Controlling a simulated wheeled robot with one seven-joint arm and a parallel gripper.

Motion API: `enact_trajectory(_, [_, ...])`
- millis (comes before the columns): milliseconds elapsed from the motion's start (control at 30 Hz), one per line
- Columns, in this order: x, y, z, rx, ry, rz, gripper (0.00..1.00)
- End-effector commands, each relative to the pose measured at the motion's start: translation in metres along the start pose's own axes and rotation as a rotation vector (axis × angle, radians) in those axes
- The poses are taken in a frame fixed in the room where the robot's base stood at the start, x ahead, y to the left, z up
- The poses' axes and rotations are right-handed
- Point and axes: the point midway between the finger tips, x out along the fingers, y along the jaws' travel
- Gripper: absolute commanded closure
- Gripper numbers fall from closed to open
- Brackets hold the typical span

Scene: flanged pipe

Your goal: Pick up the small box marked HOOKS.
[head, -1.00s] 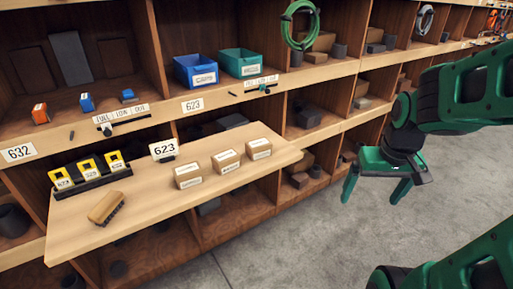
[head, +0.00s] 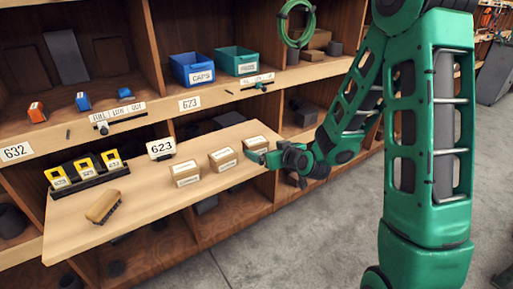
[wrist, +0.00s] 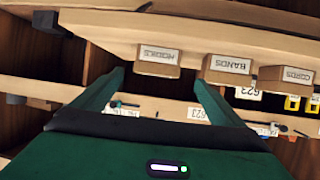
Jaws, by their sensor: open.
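The small box marked HOOKS (wrist: 158,67) shows upside down in the wrist view, with its label facing me. In the head view it is the rightmost cardboard box (head: 257,142) of the row on the wooden shelf board (head: 150,212). My gripper (wrist: 158,82) is open and empty, its two green fingers spread with the HOOKS box in the gap between their tips in the picture. In the head view my gripper (head: 262,158) is right at the front of that box and hides its lower part. Whether a finger touches it I cannot tell.
The BANDS box (head: 223,159) and the CORDS box (head: 186,174) stand to its left. A 623 sign (head: 161,149), a black rack with yellow items (head: 86,173) and a brush (head: 103,207) are farther left. Blue (head: 194,69) and teal (head: 236,60) bins sit on the shelf above.

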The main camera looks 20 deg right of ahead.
Motion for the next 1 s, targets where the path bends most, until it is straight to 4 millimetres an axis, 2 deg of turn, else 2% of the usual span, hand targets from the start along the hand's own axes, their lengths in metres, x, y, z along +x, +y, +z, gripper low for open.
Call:
enact_trajectory(300, [0.043, 0.001, -0.001, 0.001, 0.006, 0.001, 0.08])
enact_trajectory(567, [0.06, 0.003, 0.0, 0.003, 0.005, 0.003, 0.08])
enact_trajectory(800, [0.093, 0.007, 0.001, 0.002, 0.007, 0.002, 0.08])
enact_trajectory(1000, [0.105, 0.007, 0.001, 0.002, 0.006, 0.003, 0.08])
